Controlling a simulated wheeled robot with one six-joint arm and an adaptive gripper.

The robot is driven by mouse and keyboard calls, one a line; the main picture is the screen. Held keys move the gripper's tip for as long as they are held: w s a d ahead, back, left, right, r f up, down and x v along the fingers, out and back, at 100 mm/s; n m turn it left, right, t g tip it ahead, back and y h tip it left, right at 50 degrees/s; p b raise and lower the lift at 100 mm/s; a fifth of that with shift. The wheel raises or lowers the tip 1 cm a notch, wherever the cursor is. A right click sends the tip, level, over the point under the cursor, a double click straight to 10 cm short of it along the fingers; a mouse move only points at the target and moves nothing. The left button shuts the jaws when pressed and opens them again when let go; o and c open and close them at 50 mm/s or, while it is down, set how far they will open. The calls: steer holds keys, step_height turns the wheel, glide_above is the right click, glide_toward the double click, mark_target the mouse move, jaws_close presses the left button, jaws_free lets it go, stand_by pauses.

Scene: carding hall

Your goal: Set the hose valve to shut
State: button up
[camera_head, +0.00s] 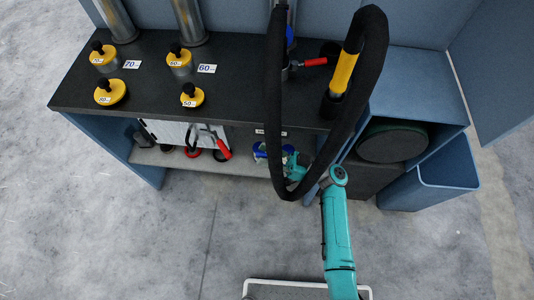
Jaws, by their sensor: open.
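The hose valve (286,72) sits on the vertical pipe at the back of the dark bench top. Its red lever (315,62) points to the right, roughly crosswise to the pipe. The black hose (374,45) hangs in a long loop in front of the valve and hides part of it. My gripper (292,168) is at the end of my teal arm, low by the bench's front edge and well below the valve. The hose loop partly covers it, so its fingers are hard to make out. It is open, apart from the lever, and I see nothing held.
A yellow nozzle (344,72) stands in a black holder beside the hose. Several yellow-topped weights (111,92) are on the bench's left. Red-handled tools (222,149) are on the lower shelf (165,157). A blue bin (432,187) stands right.

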jaws_close()
steer(key=shift+w, duration=1.6)
jaws_free()
steer(key=shift+d, duration=0.1)
steer(key=v, duration=1.2)
